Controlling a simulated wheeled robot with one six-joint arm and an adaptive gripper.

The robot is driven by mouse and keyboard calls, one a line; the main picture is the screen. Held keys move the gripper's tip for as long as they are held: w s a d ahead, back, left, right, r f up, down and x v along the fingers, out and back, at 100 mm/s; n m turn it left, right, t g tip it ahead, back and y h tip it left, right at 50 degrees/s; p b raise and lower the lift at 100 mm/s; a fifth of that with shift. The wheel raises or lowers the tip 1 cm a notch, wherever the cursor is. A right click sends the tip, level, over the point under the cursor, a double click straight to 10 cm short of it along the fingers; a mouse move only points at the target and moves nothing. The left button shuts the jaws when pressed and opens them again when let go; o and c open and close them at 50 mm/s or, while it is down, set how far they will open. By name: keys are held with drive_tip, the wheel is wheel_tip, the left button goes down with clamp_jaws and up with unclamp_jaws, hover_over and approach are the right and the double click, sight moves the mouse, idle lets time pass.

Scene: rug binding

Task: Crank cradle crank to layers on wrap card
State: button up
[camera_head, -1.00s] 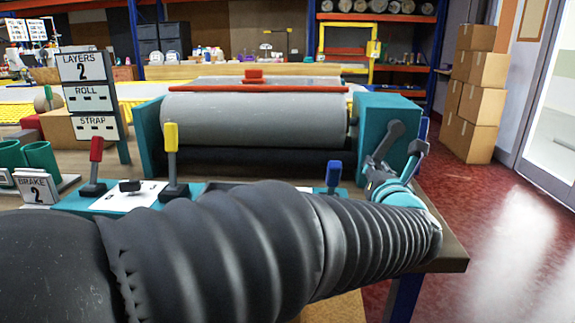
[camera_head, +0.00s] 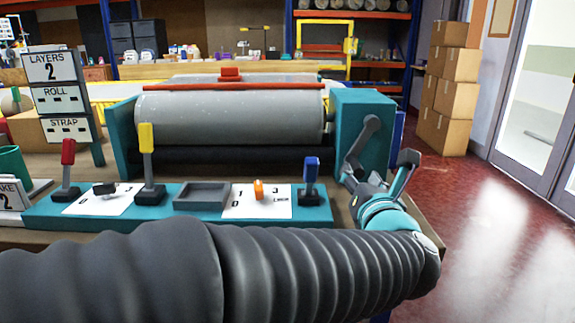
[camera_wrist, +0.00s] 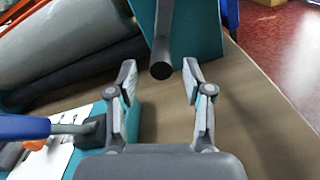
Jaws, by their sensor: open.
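The cradle crank (camera_head: 362,138) is a dark grey arm on the right teal end block (camera_head: 350,102) of the cradle, slanting down to the left. In the wrist view its round dark handle end (camera_wrist: 161,70) lies between my fingertips, with gaps on both sides. My gripper (camera_head: 377,165) is open by the crank's lower end; it also shows in the wrist view (camera_wrist: 159,84). A large grey roll (camera_head: 230,117) lies in the cradle. The wrap card (camera_head: 50,66) at left reads LAYERS 2, with dashes for ROLL and STRAP.
A teal control panel (camera_head: 110,222) in front carries a red lever (camera_head: 67,165), a yellow lever (camera_head: 146,150), a blue lever (camera_head: 311,175) and an orange knob (camera_head: 258,190). The blue lever's handle (camera_wrist: 25,127) is left of my gripper. Boxes (camera_head: 448,95) stand behind right; red floor there is clear.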

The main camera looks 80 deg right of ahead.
sight(354, 164)
drive_tip(key=shift+s+a, duration=0.25)
drive_tip(key=shift+a, duration=1.1)
drive_tip(key=shift+s+a, duration=0.25)
drive_tip(key=shift+a, duration=1.05)
drive_tip(key=n+b, duration=0.1)
drive_tip(key=b, duration=0.1)
drive_tip(key=f+n+b, duration=0.1)
drive_tip(key=b, duration=0.1)
drive_tip(key=shift+s+a, duration=0.15)
drive_tip(key=shift+a, duration=0.15)
drive_tip(key=shift+a+n+b, duration=0.2)
drive_tip(key=shift+n+b, duration=0.4)
drive_tip(key=shift+b, duration=0.15)
drive_tip(key=shift+a+r+n+b, duration=0.2)
drive_tip(key=shift+a+n+b, duration=0.1)
drive_tip(key=shift+n+b, duration=0.5)
drive_tip(key=shift+d+r, duration=0.2)
drive_tip(key=shift+d, duration=0.05)
drive_tip(key=d, duration=0.4)
drive_tip(key=w+d, duration=0.1)
drive_tip(key=d, duration=0.3)
drive_tip(key=w+d, duration=0.1)
drive_tip(key=d, duration=0.4)
drive_tip(key=shift+w, duration=0.25)
clamp_jaws()
